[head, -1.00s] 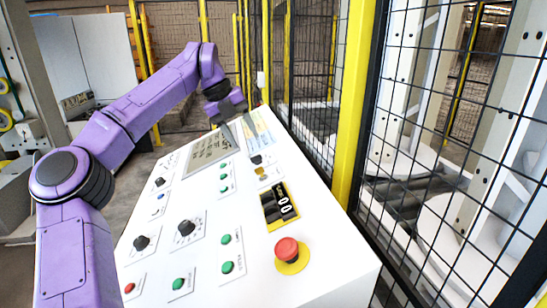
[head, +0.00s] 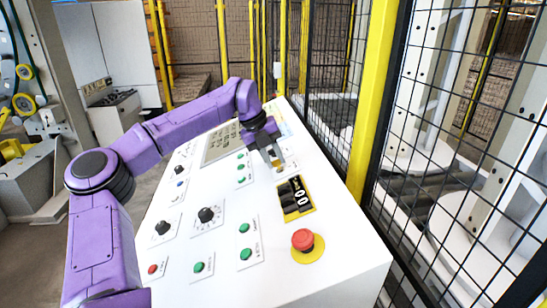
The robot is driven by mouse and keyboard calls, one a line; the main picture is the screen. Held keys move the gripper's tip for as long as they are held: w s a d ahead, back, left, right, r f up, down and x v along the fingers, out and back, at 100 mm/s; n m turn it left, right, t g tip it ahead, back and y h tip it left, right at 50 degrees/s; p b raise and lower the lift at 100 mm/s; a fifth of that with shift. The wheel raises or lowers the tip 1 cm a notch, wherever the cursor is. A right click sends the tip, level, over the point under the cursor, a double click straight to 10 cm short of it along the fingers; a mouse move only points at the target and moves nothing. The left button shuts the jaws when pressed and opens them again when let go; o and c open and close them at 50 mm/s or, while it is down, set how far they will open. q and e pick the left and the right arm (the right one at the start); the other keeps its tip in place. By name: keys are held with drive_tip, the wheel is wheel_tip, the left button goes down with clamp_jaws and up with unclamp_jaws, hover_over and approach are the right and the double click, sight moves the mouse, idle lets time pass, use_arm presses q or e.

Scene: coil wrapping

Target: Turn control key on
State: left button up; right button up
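My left gripper (head: 276,162) points down at the upper right part of the white control panel (head: 335,252). Its fingertips are at the control key (head: 281,168), a small gold-coloured piece that they mostly cover. I cannot tell whether the fingers touch the key or have closed on it, nor which way the key is turned. My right gripper is not in view.
Black knobs (head: 206,215) and green buttons (head: 245,228) are to the left. A yellow-posted mesh fence (head: 372,110) runs along the right.

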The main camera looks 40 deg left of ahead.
use_arm(q)
drive_tip(key=shift+f, duration=0.1)
clamp_jaws()
drive_tip(key=m, duration=0.8)
drive_tip(key=shift+m, duration=0.3)
drive_tip(key=m+p, duration=0.1)
drive_tip(key=m, duration=0.4)
drive_tip(key=shift+p, duration=0.35)
drive_tip(key=shift+m+p, duration=0.3)
drive_tip(key=shift+m, duration=1.8)
drive_tip(key=o, duration=0.9)
unclamp_jaws()
drive_tip(key=shift+w, duration=0.15)
